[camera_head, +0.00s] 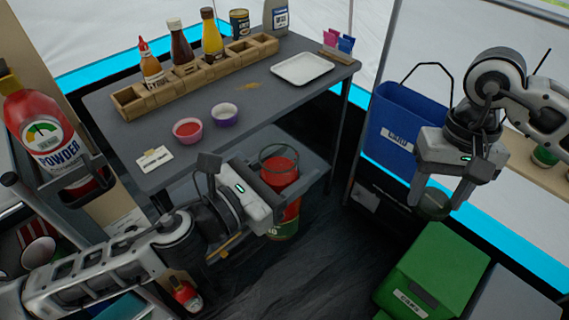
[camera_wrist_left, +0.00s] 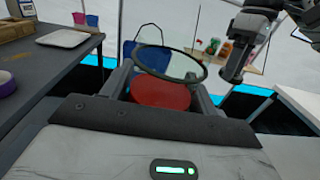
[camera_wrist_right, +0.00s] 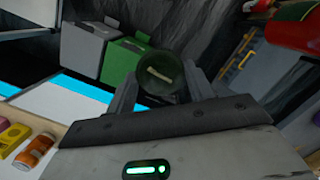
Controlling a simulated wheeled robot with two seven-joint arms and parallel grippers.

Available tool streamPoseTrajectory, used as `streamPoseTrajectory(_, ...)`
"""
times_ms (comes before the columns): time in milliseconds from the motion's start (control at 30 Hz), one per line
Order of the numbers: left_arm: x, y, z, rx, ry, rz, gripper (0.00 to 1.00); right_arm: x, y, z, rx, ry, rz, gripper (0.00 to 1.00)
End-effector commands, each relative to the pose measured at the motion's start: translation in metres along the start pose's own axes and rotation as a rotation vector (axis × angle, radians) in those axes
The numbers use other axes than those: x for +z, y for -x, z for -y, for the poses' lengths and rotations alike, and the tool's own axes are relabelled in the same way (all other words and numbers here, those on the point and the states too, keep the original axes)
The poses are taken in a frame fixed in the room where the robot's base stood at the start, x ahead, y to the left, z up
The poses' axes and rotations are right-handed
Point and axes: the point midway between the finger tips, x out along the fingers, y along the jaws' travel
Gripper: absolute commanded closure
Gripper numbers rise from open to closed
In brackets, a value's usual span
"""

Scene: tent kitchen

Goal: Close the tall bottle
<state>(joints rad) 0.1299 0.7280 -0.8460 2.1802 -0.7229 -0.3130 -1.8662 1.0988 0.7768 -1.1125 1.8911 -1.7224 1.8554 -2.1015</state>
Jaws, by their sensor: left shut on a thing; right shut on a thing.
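The tall bottle (camera_head: 281,170) is a clear, open-topped container with red contents and a green label low down. My left gripper (camera_head: 272,200) is shut around its upper part and holds it upright beside the table. In the left wrist view its open rim (camera_wrist_left: 170,64) and the red contents (camera_wrist_left: 160,95) show between the fingers. My right gripper (camera_head: 432,198) is shut on a dark green round lid (camera_head: 434,207), apart from the bottle and to its right. The lid (camera_wrist_right: 160,78) also shows between the fingers in the right wrist view.
A grey table (camera_head: 250,103) holds a wooden condiment rack (camera_head: 190,75), two small bowls and a white tray (camera_head: 302,68). A blue bin (camera_head: 408,115) stands behind my right gripper. A green bin (camera_head: 435,268) is below it. The space between the grippers is clear.

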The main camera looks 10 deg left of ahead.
Motion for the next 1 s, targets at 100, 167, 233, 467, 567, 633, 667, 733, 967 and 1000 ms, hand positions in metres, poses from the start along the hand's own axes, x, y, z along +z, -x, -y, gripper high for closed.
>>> streamPoseTrajectory(100,0.0,0.0,0.0,0.001,0.0,0.0,1.0,0.0,0.001,0.001,0.0,0.0,0.0,0.68)
streamPoseTrajectory(167,0.001,0.0,0.0,0.0,0.0,0.002,1.0,-0.001,0.002,0.004,-0.002,-0.003,-0.001,0.68)
streamPoseTrajectory(233,0.002,0.0,0.0,0.0,0.0,0.003,1.0,-0.003,0.007,0.012,-0.004,-0.014,-0.002,0.68)
streamPoseTrajectory(467,0.003,0.0,0.0,0.0,-0.001,0.006,1.0,-0.014,0.045,0.075,-0.018,-0.111,-0.008,0.68)
streamPoseTrajectory(567,0.003,0.0,0.0,0.0,-0.001,0.007,1.0,-0.015,0.067,0.108,-0.026,-0.169,-0.008,0.68)
streamPoseTrajectory(633,0.004,0.0,0.0,0.0,-0.001,0.008,1.0,-0.013,0.082,0.132,-0.032,-0.212,-0.007,0.68)
streamPoseTrajectory(667,0.004,0.0,0.0,0.0,-0.001,0.008,1.0,-0.011,0.089,0.142,-0.035,-0.23,-0.008,0.68)
streamPoseTrajectory(733,0.004,0.0,0.0,0.0,-0.001,0.008,1.0,-0.007,0.104,0.164,-0.041,-0.273,-0.007,0.68)
streamPoseTrajectory(967,0.004,0.0,0.0,0.0,-0.001,0.008,1.0,0.012,0.14,0.223,-0.061,-0.41,-0.004,0.68)
streamPoseTrajectory(1000,0.004,0.0,0.0,0.0,-0.001,0.008,1.0,0.015,0.144,0.229,-0.063,-0.428,-0.004,0.68)
